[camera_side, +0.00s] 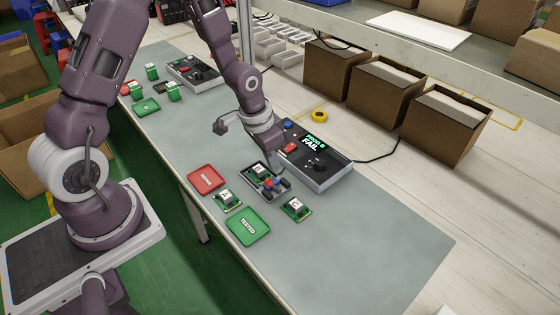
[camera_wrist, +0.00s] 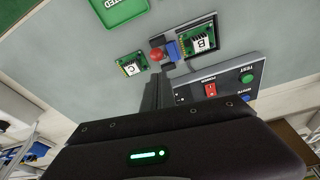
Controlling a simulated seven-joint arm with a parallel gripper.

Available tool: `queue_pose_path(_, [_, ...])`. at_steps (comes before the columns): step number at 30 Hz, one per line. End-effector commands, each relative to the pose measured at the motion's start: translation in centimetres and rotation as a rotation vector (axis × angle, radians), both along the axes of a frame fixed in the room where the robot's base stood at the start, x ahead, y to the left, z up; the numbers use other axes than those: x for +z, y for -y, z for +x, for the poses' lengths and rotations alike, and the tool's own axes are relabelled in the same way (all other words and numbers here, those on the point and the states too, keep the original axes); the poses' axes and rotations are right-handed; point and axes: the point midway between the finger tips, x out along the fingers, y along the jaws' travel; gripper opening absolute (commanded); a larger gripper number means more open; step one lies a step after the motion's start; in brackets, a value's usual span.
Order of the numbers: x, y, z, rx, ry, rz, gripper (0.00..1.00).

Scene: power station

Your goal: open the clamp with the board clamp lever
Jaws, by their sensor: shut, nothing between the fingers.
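The board clamp (camera_side: 264,184) is a dark fixture holding a green board marked B (camera_side: 259,171); board B also shows in the wrist view (camera_wrist: 200,42). The clamp lever has a red ball knob (camera_wrist: 156,54) beside a blue block (camera_wrist: 173,50); in the side view the red knob (camera_side: 268,182) is small. My gripper (camera_side: 275,172) is over the clamp's edge near the test box. Its thin fingers (camera_wrist: 156,75) are shut and empty, with the tips pointing at the red knob. I cannot tell whether they touch it. The arm partly hides the clamp's far side.
The test box (camera_side: 318,165) reading FAIL stands right beside the clamp. Board A (camera_side: 227,199) and board C (camera_side: 296,208) lie near it. A red tray (camera_side: 205,180) and a green TESTED tray (camera_side: 248,226) lie in front. The table's right part is clear.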

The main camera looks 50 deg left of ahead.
Motion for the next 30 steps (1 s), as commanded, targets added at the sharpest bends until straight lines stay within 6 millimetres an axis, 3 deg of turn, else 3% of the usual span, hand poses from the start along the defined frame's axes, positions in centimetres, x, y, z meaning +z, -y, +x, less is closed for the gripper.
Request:
queue_pose_path(9, [3.6,-0.4,-4.7,0.003,0.001,0.0,0.0])
queue_pose_path(23, [4.4,-0.4,-5.5,0.001,0.003,0.004,0.0])
queue_pose_path(26, [7.2,-0.6,-5.7,0.011,0.03,0.046,0.0])
queue_pose_path(30, [15.2,-0.2,-8.4,0.065,0.105,0.118,0.0])
